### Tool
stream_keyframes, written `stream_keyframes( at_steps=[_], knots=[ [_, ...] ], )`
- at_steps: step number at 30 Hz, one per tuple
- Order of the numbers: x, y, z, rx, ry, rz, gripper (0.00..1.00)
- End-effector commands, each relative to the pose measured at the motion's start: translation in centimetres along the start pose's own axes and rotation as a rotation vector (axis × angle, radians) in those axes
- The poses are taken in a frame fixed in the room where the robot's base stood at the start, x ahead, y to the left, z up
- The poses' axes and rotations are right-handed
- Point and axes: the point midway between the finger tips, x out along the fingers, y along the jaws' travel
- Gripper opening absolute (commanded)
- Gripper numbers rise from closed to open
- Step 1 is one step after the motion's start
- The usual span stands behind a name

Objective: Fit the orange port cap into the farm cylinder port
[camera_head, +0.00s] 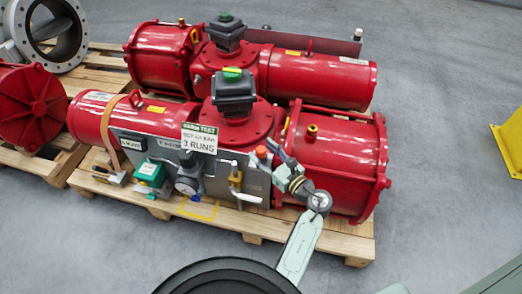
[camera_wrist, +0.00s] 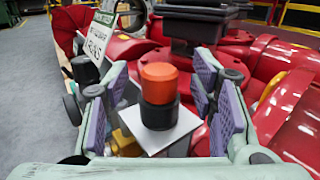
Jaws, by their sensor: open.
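The orange port cap (camera_head: 261,152) sits upright on top of a black round piece, beside the near red actuator. In the wrist view the orange cap (camera_wrist: 159,76) stands between my finger pads, above a pale square plate (camera_wrist: 158,132). My gripper (camera_head: 276,158) is open, with its fingers to either side of the cap and a visible gap on each side. Brass fittings show on the near right cylinder (camera_head: 312,132) and on the far left cylinder (camera_head: 195,38). I cannot tell which is the named port.
Two red actuators lie on a wooden pallet (camera_head: 250,222). A grey panel (camera_head: 258,181) with gauges, a brass valve and a white sign (camera_head: 199,138) stands close to my gripper. A yellow post base (camera_head: 508,143) is at right. The floor right of the pallet is clear.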

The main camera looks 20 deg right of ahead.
Motion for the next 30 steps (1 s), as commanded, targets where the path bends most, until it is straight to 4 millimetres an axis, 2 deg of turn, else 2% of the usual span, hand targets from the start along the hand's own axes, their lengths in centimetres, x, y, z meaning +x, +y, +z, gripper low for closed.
stream_keyframes(
  at_steps=[4,27,30],
  knots=[
    [-0.02,0.01,-0.05,0.0,0.0,0.0,0.51],
    [-0.06,0.02,-0.04,0.0,0.0,0.0,0.0],
    [-0.05,0.01,-0.02,0.0,0.0,0.0,0.0]
  ],
)
